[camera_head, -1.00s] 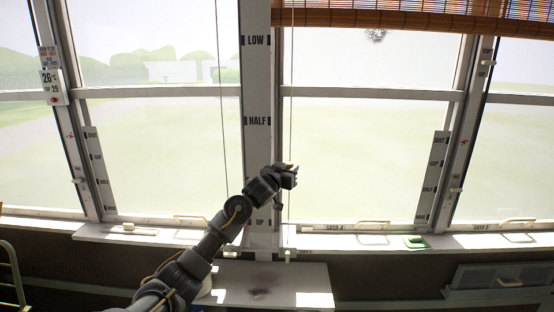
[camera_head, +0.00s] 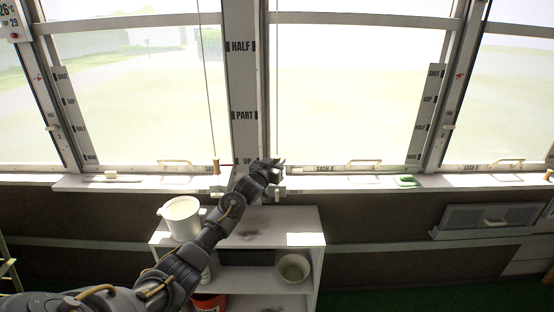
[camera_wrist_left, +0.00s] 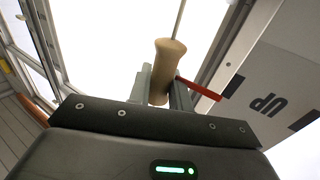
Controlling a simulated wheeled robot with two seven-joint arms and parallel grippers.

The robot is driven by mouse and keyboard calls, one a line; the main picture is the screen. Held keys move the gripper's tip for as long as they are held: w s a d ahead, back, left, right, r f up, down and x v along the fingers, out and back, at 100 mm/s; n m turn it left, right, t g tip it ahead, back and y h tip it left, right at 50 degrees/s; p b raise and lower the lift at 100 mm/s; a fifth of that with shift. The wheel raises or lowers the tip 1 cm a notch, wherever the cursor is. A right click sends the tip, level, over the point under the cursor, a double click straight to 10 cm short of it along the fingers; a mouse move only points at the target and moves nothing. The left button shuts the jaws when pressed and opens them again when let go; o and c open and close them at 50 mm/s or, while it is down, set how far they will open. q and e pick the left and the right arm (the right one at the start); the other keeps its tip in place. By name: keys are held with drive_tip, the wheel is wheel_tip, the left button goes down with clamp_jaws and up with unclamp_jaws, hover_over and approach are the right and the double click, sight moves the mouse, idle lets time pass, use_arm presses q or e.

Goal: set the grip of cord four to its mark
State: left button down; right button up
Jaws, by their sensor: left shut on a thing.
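My left gripper (camera_head: 276,165) is beside the lower end of the marked post (camera_head: 243,80), level with its UP label (camera_head: 247,161). In the left wrist view the gripper (camera_wrist_left: 167,88) is shut on a tan wooden cord grip (camera_wrist_left: 166,62), with its cord (camera_wrist_left: 179,18) running up from the top. A red pointer (camera_wrist_left: 199,88) sticks out beside the right finger toward the post, below and left of the post's UP label (camera_wrist_left: 268,104). The lower part of the held grip is hidden. Another wooden grip (camera_head: 216,167) hangs left of the post. My right gripper is not in view.
The windowsill (camera_head: 330,182) runs behind the gripper, with a green item (camera_head: 406,181) on it. A low shelf unit (camera_head: 312,240) stands below, with a white bucket (camera_head: 182,218) on top and a bowl (camera_head: 294,268) inside. A grey panel box (camera_head: 490,219) is at right.

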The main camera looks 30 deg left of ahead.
use_arm(q)
drive_tip(key=shift+d+f, duration=0.15)
drive_tip(key=shift+f, duration=0.45)
drive_tip(key=c, duration=1.3)
unclamp_jaws()
drive_tip(key=shift+r, duration=0.1)
drive_tip(key=shift+c, duration=0.2)
drive_tip(key=shift+r, duration=0.15)
drive_tip(key=shift+s+r, duration=0.1)
drive_tip(key=s, duration=0.7)
drive_tip(key=s+b, duration=0.1)
drive_tip(key=s, duration=0.2)
drive_tip(key=shift+s+d, duration=0.25)
drive_tip(key=shift+d, duration=0.15)
